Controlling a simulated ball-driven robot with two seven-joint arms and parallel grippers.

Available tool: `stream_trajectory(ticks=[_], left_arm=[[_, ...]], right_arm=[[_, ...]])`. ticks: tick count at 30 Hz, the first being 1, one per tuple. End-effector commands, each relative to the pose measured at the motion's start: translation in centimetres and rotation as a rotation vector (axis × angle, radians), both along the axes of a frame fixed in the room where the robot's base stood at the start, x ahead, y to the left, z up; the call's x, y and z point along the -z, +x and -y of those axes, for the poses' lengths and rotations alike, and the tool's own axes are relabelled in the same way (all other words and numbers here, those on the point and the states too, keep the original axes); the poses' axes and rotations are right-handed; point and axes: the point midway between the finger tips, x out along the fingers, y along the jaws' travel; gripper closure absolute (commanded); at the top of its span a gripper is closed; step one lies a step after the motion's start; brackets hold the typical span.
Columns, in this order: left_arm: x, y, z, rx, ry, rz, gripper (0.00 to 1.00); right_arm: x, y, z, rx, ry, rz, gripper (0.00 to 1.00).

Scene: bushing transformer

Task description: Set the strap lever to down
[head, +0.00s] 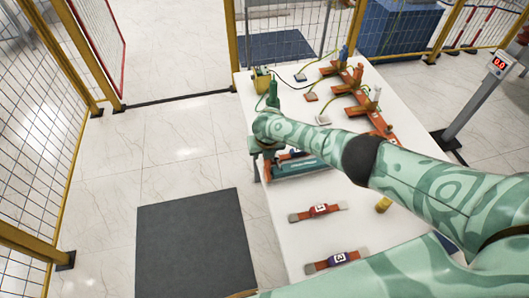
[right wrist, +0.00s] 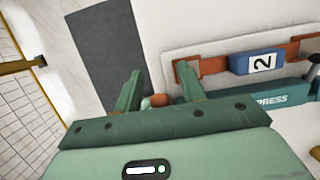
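The green press (head: 300,168) stands on the white table under my right forearm. In the right wrist view its green base (right wrist: 268,100) carries the word PRESS. A strap with a blue block marked 2 (right wrist: 258,62) lies along it. A small reddish-brown knob (right wrist: 158,100), perhaps the end of the lever, shows between my right fingers; the lever's position is mostly hidden. My right gripper (head: 262,146) is at the left end of the press. Its two fingers are apart in the right wrist view (right wrist: 159,76); contact with the knob cannot be told. My left gripper is out of view.
Two red straps with marked blocks, 1 (head: 320,210) and 3 (head: 338,260), lie on the white table (head: 295,235). An orange-red rail (head: 350,98) with posts and cables stands at the back. A dark mat (head: 195,245) lies on the floor to the left.

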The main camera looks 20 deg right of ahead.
Motion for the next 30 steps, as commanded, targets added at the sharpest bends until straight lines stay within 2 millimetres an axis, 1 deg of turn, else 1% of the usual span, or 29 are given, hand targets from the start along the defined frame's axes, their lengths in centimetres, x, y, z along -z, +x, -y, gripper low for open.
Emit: stream_trajectory(ticks=[5, 8, 11, 14, 15, 18, 21, 24, 27, 30], left_arm=[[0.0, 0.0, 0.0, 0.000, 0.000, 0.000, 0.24], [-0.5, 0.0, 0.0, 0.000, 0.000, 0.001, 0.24], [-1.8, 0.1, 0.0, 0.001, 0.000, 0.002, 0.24], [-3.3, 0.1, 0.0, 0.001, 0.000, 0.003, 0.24], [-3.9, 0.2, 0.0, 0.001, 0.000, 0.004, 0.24], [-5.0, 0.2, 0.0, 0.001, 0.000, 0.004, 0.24], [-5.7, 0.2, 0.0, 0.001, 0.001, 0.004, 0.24], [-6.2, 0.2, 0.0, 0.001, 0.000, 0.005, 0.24], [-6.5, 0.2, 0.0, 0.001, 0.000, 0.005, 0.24], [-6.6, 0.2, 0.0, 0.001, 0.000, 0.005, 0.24]], right_arm=[[0.0, 0.0, 0.0, 0.000, 0.001, -0.001, 0.60], [-0.7, -0.2, -0.1, -0.001, 0.002, 0.000, 0.60], [-2.3, -0.6, -0.1, -0.001, 0.003, 0.000, 0.60], [-4.7, -1.1, -0.1, -0.003, 0.003, 0.001, 0.60], [-5.8, -1.4, -0.1, -0.003, 0.002, 0.001, 0.60], [-8.5, -2.2, -0.1, -0.003, 0.001, 0.002, 0.60], [-11.0, -2.9, -0.1, -0.002, 0.001, 0.002, 0.60], [-13.0, -3.5, -0.2, -0.002, 0.000, 0.001, 0.60], [-14.4, -3.9, -0.2, -0.001, 0.001, 0.001, 0.60], [-15.3, -4.2, -0.2, 0.000, 0.000, 0.000, 0.60]])
